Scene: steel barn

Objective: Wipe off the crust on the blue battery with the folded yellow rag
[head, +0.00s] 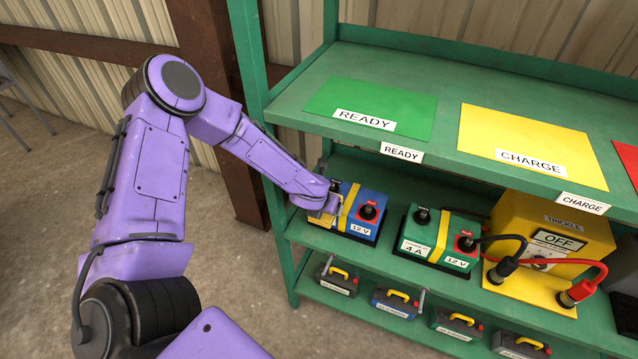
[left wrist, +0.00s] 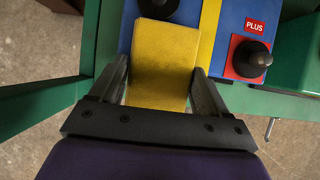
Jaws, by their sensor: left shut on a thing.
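The blue battery (head: 362,226) stands on the middle shelf, below the READY label, with a yellow band, a dark PLUS terminal on a red patch and a 12 V label. In the left wrist view the battery (left wrist: 233,45) fills the top. My left gripper (head: 325,203) is at the battery's left side. It is shut on the folded yellow rag (left wrist: 165,55), which lies over the battery's left part, right against a dark terminal (left wrist: 158,8). I cannot see any crust; the rag and gripper hide part of the top. My right gripper is not in view.
A green battery (head: 436,240) stands to the right, then a yellow charger (head: 550,232) with black and red cables. The green upper shelf (head: 445,95) with coloured mats overhangs the batteries. A green post (head: 250,60) rises close to my left arm. Small batteries line the bottom shelf.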

